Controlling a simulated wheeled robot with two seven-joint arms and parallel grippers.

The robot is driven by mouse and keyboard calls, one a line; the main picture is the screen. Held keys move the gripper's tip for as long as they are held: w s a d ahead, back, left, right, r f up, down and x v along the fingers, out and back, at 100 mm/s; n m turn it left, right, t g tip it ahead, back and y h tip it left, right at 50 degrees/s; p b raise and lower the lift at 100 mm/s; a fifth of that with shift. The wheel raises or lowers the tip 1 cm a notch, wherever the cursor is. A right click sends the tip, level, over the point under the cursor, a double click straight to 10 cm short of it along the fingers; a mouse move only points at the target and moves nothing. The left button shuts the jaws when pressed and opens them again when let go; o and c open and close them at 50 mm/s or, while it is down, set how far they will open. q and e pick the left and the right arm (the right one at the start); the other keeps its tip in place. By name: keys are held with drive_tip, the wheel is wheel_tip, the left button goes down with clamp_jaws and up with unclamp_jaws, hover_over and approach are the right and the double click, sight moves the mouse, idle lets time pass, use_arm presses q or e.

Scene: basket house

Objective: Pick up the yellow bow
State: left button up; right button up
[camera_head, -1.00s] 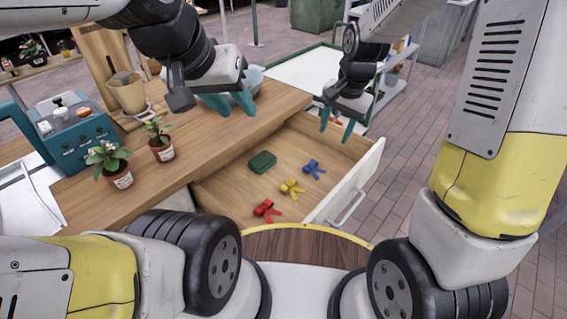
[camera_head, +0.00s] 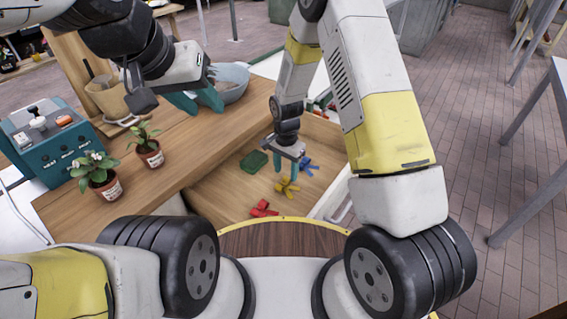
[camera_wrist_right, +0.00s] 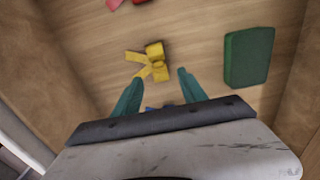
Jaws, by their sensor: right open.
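The yellow bow (camera_head: 287,187) lies on the floor of the open wooden drawer (camera_head: 232,200), between a red bow and a blue bow. My right gripper (camera_head: 286,166) points down into the drawer above the yellow bow. In the right wrist view the yellow bow (camera_wrist_right: 150,60) lies just beyond the two open teal fingertips (camera_wrist_right: 158,78), roughly centred between them. Nothing is held there. My left gripper (camera_head: 197,102) is over the tabletop near the grey-blue bowl; how far its jaws are apart is unclear.
In the drawer are a green box (camera_head: 254,161), a red bow (camera_head: 264,209) and a blue bow (camera_head: 308,166), partly hidden by my right gripper. Two potted plants (camera_head: 98,176), a blue bowl (camera_head: 232,80) and a teal machine (camera_head: 55,140) stand on the table.

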sight(285, 179)
wheel_tip(285, 179, down, 4)
drive_tip(key=shift+a+r, duration=0.1)
drive_tip(key=shift+r, duration=0.1)
clamp_jaws()
